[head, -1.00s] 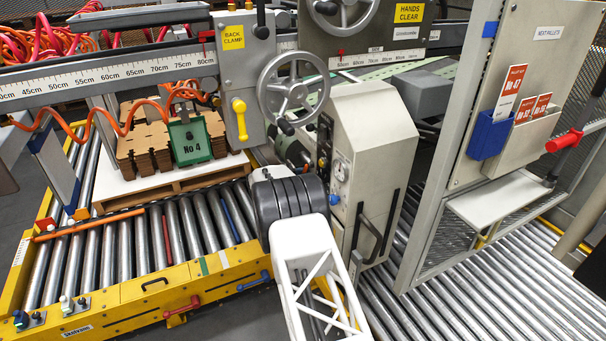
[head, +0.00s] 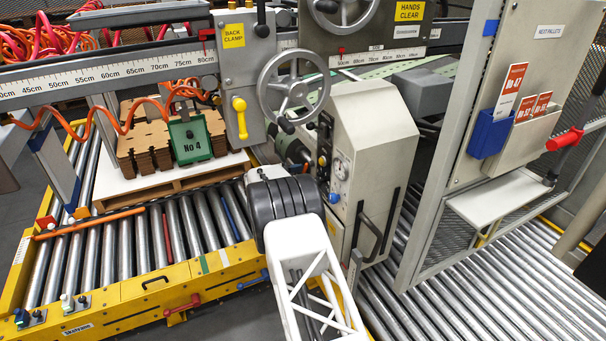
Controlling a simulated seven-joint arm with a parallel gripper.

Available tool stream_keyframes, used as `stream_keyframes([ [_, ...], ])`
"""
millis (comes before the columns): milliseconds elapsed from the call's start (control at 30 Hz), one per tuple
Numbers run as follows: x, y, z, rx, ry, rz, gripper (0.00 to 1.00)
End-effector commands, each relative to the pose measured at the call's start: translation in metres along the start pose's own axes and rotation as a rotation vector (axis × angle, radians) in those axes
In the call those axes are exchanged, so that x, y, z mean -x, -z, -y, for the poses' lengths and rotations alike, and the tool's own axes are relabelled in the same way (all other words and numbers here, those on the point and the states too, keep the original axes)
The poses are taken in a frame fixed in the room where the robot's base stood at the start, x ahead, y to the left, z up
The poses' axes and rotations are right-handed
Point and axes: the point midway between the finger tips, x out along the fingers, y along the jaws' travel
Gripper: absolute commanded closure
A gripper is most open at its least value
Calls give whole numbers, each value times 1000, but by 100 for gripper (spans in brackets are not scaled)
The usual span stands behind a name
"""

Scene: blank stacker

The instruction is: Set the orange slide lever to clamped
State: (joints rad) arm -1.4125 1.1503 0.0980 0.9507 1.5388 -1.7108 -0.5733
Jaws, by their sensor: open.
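A long orange bar (head: 88,224) lies slanted along the near-left part of the roller conveyor. It is the only clearly orange lever-like part I see, but I cannot tell if it is the slide lever, and no clamped marking on it can be read. A yellow lever (head: 240,118) hangs down below the yellow "BACK CLAMP" label (head: 233,36) on a grey box. My arm reaches up from the bottom centre to the front of the beige machine housing (head: 373,150). My gripper cannot be made out; it is hidden beyond the dark wrist part of my arm.
A grey handwheel (head: 293,86) stands above my arm. Brown blanks (head: 145,150) sit on a pallet at left, with a green "No 4" plate (head: 190,139). A red lever (head: 182,308) is on the yellow conveyor frame (head: 140,290). A mesh gate with a panel (head: 505,100) stands at right.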

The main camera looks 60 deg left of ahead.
Motion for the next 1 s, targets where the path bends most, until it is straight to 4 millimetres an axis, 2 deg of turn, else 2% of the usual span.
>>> stream_keyframes([
  [200,30,-1,0,1,1,0,58],
  [433,54,-1,0,0,1,1,58],
  [600,60,0,-1,1,0,0,58],
  [1000,60,1,0,0,4,5,58],
])
